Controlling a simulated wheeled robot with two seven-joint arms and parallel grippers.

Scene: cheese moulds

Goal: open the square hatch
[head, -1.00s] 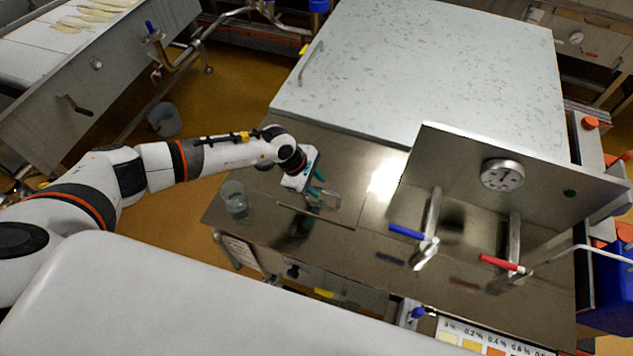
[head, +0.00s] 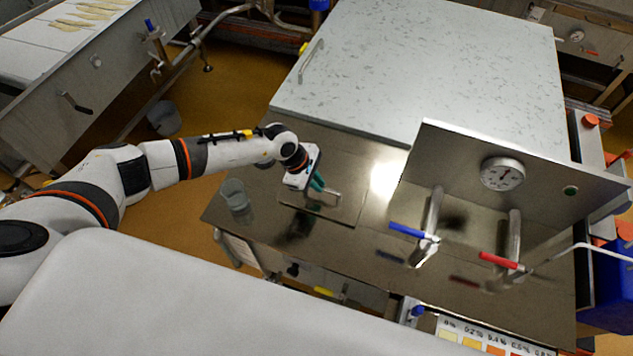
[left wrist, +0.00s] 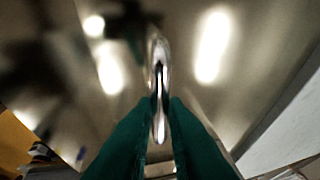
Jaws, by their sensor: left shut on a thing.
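The square hatch (head: 340,211) is a flat, shiny metal panel let into the steel counter. It looks level with the counter top, as far as I can tell. Its small metal handle (head: 334,196) sticks out beside my left gripper (head: 319,186). In the left wrist view the bright handle (left wrist: 160,75) runs between the teal fingertips of my left gripper (left wrist: 161,103), which are shut on it. The fingers hide part of the handle. My right gripper is in no view.
A grey speckled lid (head: 430,70) covers the back of the unit. An upright panel with a gauge (head: 502,173), a blue lever (head: 412,232) and a red lever (head: 500,261) stands to the right. A clear cup (head: 235,194) is left of the hatch.

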